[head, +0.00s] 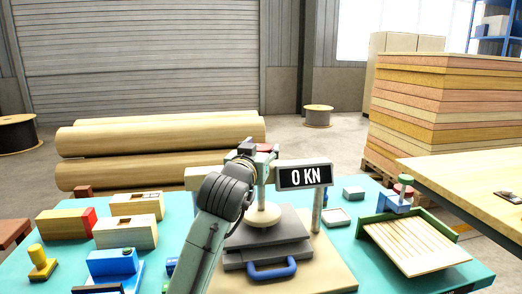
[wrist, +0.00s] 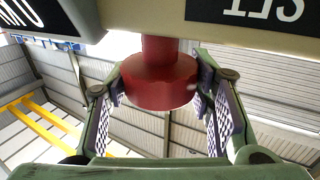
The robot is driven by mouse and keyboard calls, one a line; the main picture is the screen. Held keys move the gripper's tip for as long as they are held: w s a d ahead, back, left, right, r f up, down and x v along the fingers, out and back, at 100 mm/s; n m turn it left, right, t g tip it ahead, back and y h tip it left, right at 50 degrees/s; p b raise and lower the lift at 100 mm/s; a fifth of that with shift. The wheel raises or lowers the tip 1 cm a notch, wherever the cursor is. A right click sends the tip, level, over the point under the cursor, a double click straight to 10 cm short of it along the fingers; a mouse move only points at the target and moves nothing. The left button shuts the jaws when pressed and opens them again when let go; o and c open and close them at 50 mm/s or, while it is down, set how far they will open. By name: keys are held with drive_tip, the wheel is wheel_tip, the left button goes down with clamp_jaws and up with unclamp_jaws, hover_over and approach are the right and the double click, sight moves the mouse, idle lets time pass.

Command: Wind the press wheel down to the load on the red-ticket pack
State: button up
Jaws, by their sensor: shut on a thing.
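The press stands mid-bench in the head view, with a cream crosshead, a post (head: 317,210), grey plates (head: 265,238) and a round cream foot (head: 263,214) above them. Its display (head: 304,176) reads 0 KN. The red press wheel part (head: 265,147) is mostly hidden behind my gripper (head: 252,155). In the wrist view the red knob (wrist: 158,82) sits between the two fingers of my gripper (wrist: 160,90), which is shut on it. A wooden block with a red end (head: 88,221) lies at the left; I cannot make out any ticket on it.
Other wooden blocks (head: 125,231), a yellow stamp (head: 41,262) and blue items (head: 112,262) lie left of the press. A green-edged slatted tray (head: 412,243) and a green-topped blue piece (head: 398,199) are at the right. Logs and stacked boards stand behind.

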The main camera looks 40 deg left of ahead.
drive_tip(key=shift+h, duration=0.3)
drive_tip(key=shift+m+t+h, duration=0.5)
drive_tip(key=shift+m+h, duration=0.7)
drive_tip(key=shift+h, duration=0.3)
drive_tip(key=o, duration=1.2)
drive_tip(key=s, duration=0.4)
drive_tip(key=s+d, duration=0.1)
drive_tip(key=s, duration=0.3)
drive_tip(key=s+d, duration=0.1)
drive_tip(key=s, duration=0.3)
drive_tip(key=shift+d, duration=0.15)
drive_tip(key=shift+w, duration=0.1)
